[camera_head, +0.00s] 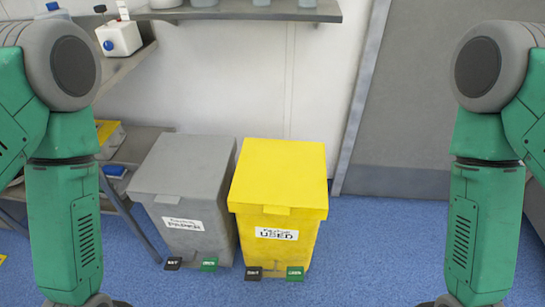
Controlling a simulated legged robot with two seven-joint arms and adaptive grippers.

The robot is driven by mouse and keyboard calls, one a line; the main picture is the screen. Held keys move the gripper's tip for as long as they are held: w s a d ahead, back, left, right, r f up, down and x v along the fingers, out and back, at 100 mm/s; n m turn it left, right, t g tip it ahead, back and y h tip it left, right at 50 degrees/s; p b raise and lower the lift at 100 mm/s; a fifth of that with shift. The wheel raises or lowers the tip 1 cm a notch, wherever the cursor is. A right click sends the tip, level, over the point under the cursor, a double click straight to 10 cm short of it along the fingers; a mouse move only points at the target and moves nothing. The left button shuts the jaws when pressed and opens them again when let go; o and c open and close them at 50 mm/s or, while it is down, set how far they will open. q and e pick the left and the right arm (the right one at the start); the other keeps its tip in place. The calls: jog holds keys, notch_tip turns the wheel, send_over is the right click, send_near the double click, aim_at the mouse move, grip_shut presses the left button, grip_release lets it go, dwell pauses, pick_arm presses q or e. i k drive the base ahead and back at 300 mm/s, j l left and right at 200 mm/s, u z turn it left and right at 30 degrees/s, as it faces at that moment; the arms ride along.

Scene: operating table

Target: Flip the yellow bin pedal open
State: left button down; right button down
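The yellow bin (278,190) stands on the blue floor in the middle of the view, with its lid shut and a white label reading "USED" on its front. At its foot are two pedals: a dark one (254,273) at the left and a green one (295,273) at the right. My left arm hangs at the left edge and my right arm at the right edge. Both grippers are below the picture and out of view. Neither arm is near the bin's pedals.
A grey bin (184,190) with a shut lid and its own dark and green pedals stands close at the left of the yellow bin. Shelves (128,70) with bottles and boxes are at the left. The blue floor (370,250) at the right is clear.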

aim_at(293, 274)
jog(key=i+l+u, duration=0.1)
jog(key=l+u, duration=0.85)
